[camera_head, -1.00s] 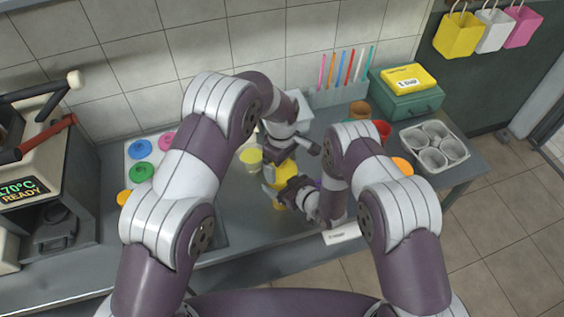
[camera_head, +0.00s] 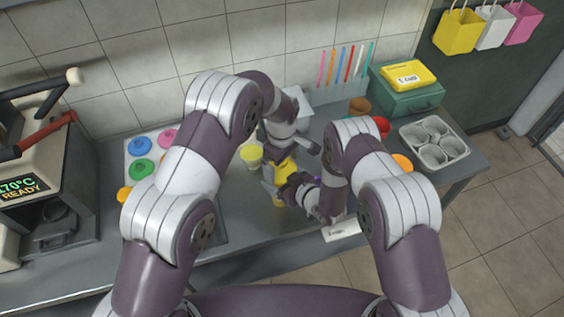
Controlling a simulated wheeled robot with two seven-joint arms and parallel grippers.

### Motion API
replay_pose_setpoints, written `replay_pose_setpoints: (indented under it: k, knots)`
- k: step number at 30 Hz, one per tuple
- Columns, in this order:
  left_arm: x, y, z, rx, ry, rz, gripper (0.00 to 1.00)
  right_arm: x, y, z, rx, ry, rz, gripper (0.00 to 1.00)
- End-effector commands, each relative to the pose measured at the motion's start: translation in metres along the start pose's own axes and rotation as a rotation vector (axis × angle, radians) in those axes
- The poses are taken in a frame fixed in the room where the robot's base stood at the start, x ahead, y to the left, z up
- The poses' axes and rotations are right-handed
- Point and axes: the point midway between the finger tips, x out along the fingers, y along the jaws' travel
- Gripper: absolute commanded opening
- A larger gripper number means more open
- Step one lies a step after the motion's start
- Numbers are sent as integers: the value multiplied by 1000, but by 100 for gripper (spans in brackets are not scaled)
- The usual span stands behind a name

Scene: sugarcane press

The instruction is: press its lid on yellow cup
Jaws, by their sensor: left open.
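The yellow cup (camera_head: 285,168) stands on the counter near the middle of the head view. My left gripper (camera_head: 288,159) reaches down over it from the back, its fingers open on either side of the yellow body. My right gripper (camera_head: 287,187) is in front of the cup, close to its side, and covers part of it. Yellow also shows below the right gripper, at the cup's lower part. I cannot make out the lid apart from the cup, nor whether the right fingers touch it.
A pale yellow cup (camera_head: 250,155) stands just left. A tray with coloured lids (camera_head: 141,168) lies further left, beside the press machine (camera_head: 40,185). A metal cup tray (camera_head: 435,143), a green box (camera_head: 405,97) and a red cup (camera_head: 382,127) are at the right. A white label (camera_head: 342,230) is at the front edge.

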Motion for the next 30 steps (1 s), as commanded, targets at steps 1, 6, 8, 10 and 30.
replay_pose_setpoints:
  k: [1, 6, 8, 10, 30]
  knots:
    - [-6, 1, 0, 0, 1, 3, 100, 0, 0, -1, -1, 1, 1, 31]
    - [-40, 1, 0, 0, 1, 5, 100, 0, 0, 0, 0, 1, 1, 31]
    - [-55, 1, 0, 0, 1, 5, 100, 0, 0, 0, 0, 1, 1, 31]
    - [-70, 1, 0, 0, 1, 4, 100, 0, 0, 0, 0, 1, 1, 31]
    - [-116, 0, 0, 0, 0, -1, 100, 0, 0, 0, 0, 1, 0, 99]
